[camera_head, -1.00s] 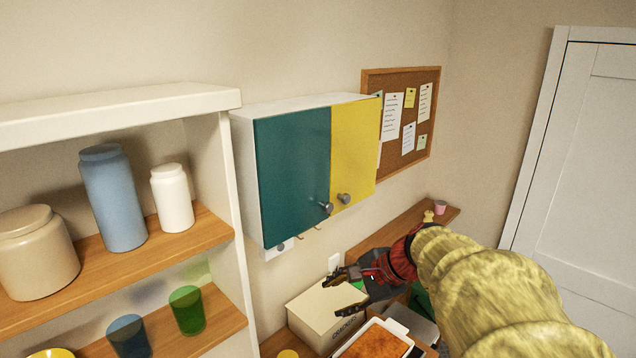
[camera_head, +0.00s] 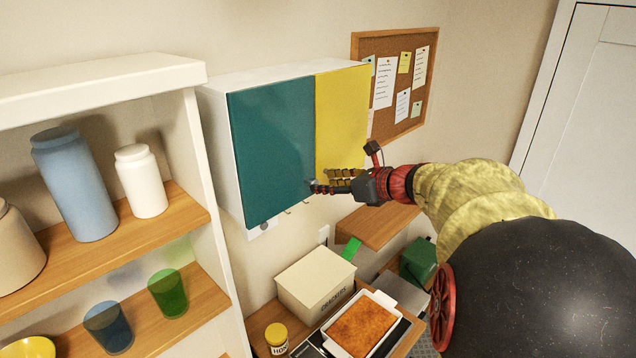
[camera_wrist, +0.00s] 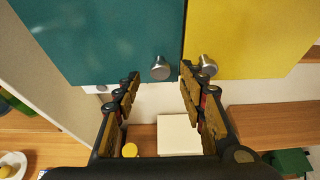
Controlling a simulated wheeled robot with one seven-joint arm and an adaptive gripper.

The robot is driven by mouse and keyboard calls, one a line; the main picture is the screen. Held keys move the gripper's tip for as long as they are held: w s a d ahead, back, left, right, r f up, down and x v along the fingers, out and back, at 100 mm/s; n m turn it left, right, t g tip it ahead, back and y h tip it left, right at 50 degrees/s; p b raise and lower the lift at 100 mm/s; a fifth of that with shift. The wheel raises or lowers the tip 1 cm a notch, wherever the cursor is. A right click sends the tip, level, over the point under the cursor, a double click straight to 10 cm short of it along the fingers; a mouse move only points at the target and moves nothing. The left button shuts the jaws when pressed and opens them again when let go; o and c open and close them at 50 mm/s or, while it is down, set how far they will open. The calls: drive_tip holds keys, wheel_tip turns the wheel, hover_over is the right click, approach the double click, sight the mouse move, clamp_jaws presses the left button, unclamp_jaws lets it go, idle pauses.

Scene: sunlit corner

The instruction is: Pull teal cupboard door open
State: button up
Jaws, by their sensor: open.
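The teal cupboard door (camera_head: 270,145) is the left door of a white wall cupboard and looks shut. The yellow door (camera_head: 341,115) beside it looks shut too. In the wrist view the teal door (camera_wrist: 105,35) has a round metal knob (camera_wrist: 161,68) at its lower right corner. My gripper (camera_head: 322,181) is at the lower edge of the doors, its fingers pointing at the teal knob, which they mostly hide in the head view. In the wrist view my gripper (camera_wrist: 158,75) is open, with the teal knob between and just beyond the fingertips. I cannot tell whether they touch it.
The yellow door's knob (camera_wrist: 207,65) is close to my right finger. Below are a cream box (camera_head: 316,282), a baking dish (camera_head: 362,322) and a yellow-lidded jar (camera_head: 277,337). A white shelf unit (camera_head: 205,190) stands left of the cupboard. A corkboard (camera_head: 396,80) hangs to the right.

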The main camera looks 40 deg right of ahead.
sight(316, 183)
drive_tip(key=shift+x, duration=2.1)
drive_tip(key=shift+c, duration=0.3)
clamp_jaws()
